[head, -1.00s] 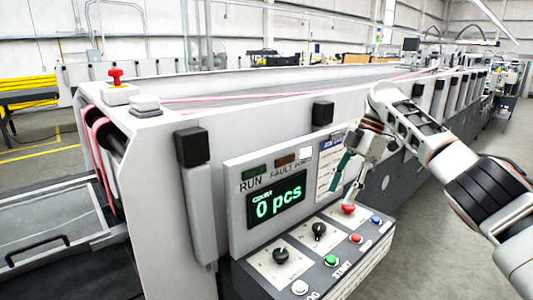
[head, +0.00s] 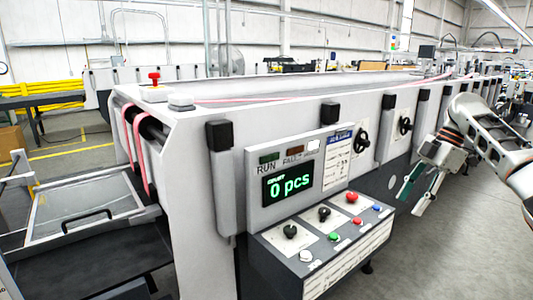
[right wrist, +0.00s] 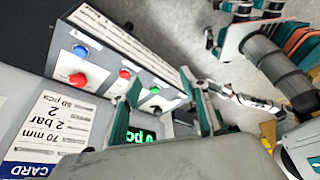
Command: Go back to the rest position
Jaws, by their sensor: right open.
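My right gripper (head: 418,190) hangs in the air at the right of the head view, to the right of the control panel and apart from it. Its two teal-padded fingers are apart with nothing between them. In the right wrist view the open fingers (right wrist: 165,105) show in front of the panel. The panel's display (head: 288,184) reads 0 pcs. Below it are black knobs (head: 290,231), a red mushroom button (head: 351,197) and small green, red, blue and white buttons. My left gripper is not in the head view.
The long grey folder gluer (head: 190,180) fills the middle, with handwheels (head: 361,141) on its side. A tray (head: 85,220) stands at the left. A red button (head: 154,78) sits on top of the machine. The floor (head: 430,260) at the right is clear.

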